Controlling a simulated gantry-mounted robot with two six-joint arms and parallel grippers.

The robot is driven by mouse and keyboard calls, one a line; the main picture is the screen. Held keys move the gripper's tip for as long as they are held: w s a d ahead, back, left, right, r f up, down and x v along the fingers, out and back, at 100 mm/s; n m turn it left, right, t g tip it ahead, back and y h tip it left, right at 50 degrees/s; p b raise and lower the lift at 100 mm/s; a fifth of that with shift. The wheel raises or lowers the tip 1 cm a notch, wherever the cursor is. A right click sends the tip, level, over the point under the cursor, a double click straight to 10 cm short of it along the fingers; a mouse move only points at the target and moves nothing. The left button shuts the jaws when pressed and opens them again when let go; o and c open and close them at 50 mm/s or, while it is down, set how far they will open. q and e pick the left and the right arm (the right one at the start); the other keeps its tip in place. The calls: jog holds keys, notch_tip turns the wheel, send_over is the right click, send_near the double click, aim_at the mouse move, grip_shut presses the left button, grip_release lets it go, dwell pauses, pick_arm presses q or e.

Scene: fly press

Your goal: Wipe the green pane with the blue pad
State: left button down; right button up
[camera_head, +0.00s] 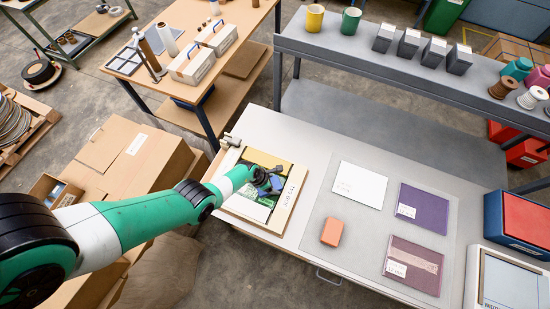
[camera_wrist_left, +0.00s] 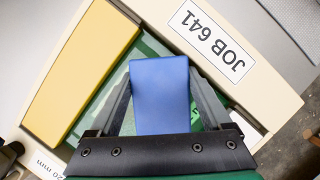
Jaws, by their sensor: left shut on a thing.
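My left gripper (camera_head: 268,181) is over the cream tray frame marked JOB 641 (camera_head: 291,190). In the left wrist view its two dark fingers (camera_wrist_left: 160,95) are shut on the sides of the blue pad (camera_wrist_left: 160,85). The pad also shows in the head view (camera_head: 290,186), partly behind the gripper. The green pane (camera_head: 250,209) lies inside the frame, under the pad and gripper, and much of it is hidden. It also shows in the left wrist view (camera_wrist_left: 100,115) beside the fingers. I cannot tell whether the pad touches the pane.
A yellow block (camera_wrist_left: 84,70) lines one side of the frame. To the right, a grey mat (camera_head: 375,215) holds an orange block (camera_head: 332,232), a white sheet (camera_head: 359,184), a purple panel (camera_head: 423,207) and a maroon panel (camera_head: 413,265). A raised grey shelf (camera_head: 345,50) spans the back.

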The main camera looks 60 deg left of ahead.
pick_arm(q)
jog(key=shift+s+a, duration=0.5)
jog(key=shift+a, duration=0.3)
jog(key=shift+s+a, duration=0.5)
jog(key=shift+a, duration=0.3)
jog(key=shift+s+a, duration=0.75)
jog(key=shift+a, duration=0.3)
jog(key=shift+s+a, duration=0.7)
jog(key=shift+a, duration=0.3)
jog(key=shift+r, duration=0.1)
notch_tip(320, 180, up, 6)
jog(key=p, duration=0.6)
jog(key=shift+w, duration=0.1)
notch_tip(320, 180, up, 3)
jog(key=p, duration=0.3)
